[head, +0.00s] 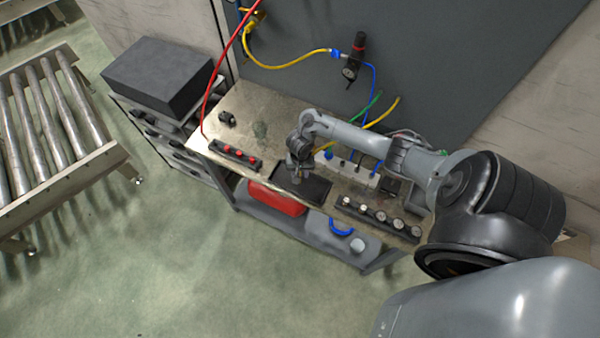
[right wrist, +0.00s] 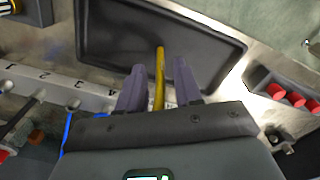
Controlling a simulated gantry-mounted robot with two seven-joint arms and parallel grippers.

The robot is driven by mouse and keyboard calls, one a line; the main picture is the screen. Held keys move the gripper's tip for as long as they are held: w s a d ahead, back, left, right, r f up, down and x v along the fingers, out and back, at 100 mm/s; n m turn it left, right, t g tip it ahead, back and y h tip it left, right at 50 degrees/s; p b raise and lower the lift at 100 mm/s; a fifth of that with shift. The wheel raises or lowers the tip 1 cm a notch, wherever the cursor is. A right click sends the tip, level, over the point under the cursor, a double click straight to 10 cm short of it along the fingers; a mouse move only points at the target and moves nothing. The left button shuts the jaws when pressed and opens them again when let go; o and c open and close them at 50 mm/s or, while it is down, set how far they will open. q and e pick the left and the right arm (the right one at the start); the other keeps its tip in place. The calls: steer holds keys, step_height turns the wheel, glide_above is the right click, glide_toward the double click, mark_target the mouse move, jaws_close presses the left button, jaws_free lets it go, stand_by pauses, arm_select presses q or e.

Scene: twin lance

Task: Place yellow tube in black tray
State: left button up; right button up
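The yellow tube (right wrist: 159,72) shows in the right wrist view between the two fingers of my right gripper (right wrist: 158,82). The fingers are spread, with a gap visible on each side of the tube. The tube's far end overlaps the black tray (right wrist: 105,40) in that view; whether it touches the tray cannot be told. In the head view, my right gripper (head: 297,174) is above the left part of the black tray (head: 318,188) on the workbench. A yellow tube (head: 375,118) runs from the back toward the wrist there. My left gripper is not in view.
A numbered white strip (right wrist: 60,84) lies beside the tray. A holder with red caps (head: 235,154) is at the bench's left, and a gauge row (head: 380,217) at front right. Blue and green tubes hang behind. A red box (head: 275,200) is on the lower shelf.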

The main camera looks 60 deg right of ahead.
step_height(320, 180, up, 10)
steer(key=p, duration=0.4)
steer(key=shift+r, duration=0.25)
steer(key=a+r+n+t, duration=0.3)
steer(key=a+n, duration=0.6)
steer(key=a, duration=1)
steer(key=s+a+r+n, duration=0.4)
steer(key=s+r, duration=0.6)
steer(key=s, duration=0.1)
steer(key=shift+s+a+r+n+t, duration=0.15)
steer(key=shift+a+n+t, duration=0.15)
steer(key=shift+n, duration=0.1)
